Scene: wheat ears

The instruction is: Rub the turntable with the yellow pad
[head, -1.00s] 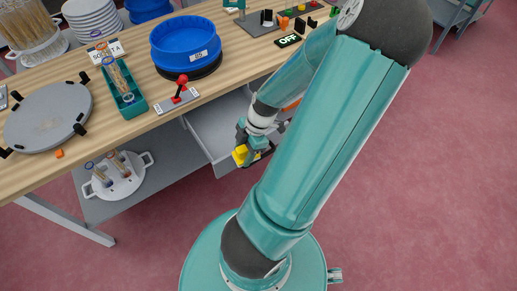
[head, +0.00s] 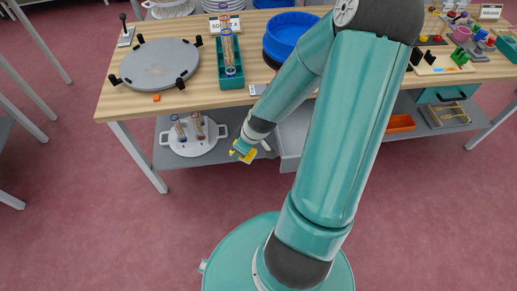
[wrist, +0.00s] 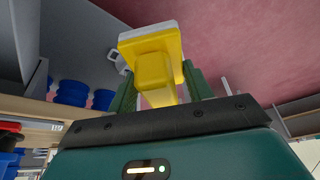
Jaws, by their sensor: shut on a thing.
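The turntable (head: 158,62) is a grey round disc with black clamps around its rim, lying on the left part of the wooden table in the head view. The yellow pad (head: 247,155) is in my gripper (head: 242,149), below the tabletop's front edge and to the right of the turntable. In the wrist view the yellow pad (wrist: 154,70) has a pale face and a block-shaped handle, and my gripper (wrist: 158,88) is shut on that handle between two green fingers. The turntable is not clearly seen in the wrist view.
A white round rack (head: 193,140) sits on the lower shelf. An open grey drawer (head: 292,137) juts out under the tabletop.

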